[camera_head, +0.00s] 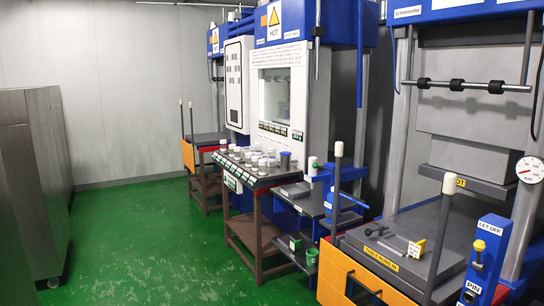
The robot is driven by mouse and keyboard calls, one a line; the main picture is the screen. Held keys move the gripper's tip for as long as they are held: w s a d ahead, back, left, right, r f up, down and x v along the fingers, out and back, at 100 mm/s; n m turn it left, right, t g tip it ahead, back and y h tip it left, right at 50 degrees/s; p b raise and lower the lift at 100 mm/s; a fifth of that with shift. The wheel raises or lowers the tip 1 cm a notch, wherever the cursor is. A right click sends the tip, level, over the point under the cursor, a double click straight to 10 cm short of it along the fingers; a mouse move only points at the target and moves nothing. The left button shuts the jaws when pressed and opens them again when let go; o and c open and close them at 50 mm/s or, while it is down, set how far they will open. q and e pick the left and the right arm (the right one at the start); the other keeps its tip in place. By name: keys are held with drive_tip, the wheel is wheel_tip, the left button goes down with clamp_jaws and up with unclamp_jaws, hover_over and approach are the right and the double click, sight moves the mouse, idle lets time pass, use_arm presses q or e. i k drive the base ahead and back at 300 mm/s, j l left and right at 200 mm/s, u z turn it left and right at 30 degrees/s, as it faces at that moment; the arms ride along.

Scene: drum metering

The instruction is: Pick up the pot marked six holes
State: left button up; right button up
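Several small pots (255,161) with pale or white tops stand in rows on a dark-topped table in the middle of the view. A taller dark grey pot (285,161) stands at the table's right end. The marks on the pots are too small to read, so I cannot tell which one is marked six holes. Neither of my grippers is in view.
The brown-legged table (262,183) stands before a blue and white machine (282,85) with a HOT sign. A press with a grey bed (420,235) and an upright white-tipped lever is at right. Grey cabinets (30,180) line the left. Green floor (150,240) between is clear.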

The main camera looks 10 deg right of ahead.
sight(258, 145)
drive_tip(key=i+j, duration=0.15)
drive_tip(key=i, duration=0.4)
drive_tip(key=i+j+z, duration=0.15)
drive_tip(key=i, duration=0.45)
drive_tip(key=i+j, duration=0.3)
drive_tip(key=i, duration=0.25)
drive_tip(key=i+j+z, duration=0.1)
drive_tip(key=i, duration=0.45)
drive_tip(key=i+j, duration=0.4)
drive_tip(key=i, duration=0.15)
drive_tip(key=i+j+z, duration=0.15)
drive_tip(key=i+j, duration=0.15)
drive_tip(key=i, duration=0.25)
drive_tip(key=i+j, duration=0.35)
drive_tip(key=i, duration=0.2)
drive_tip(key=l+z, duration=0.05)
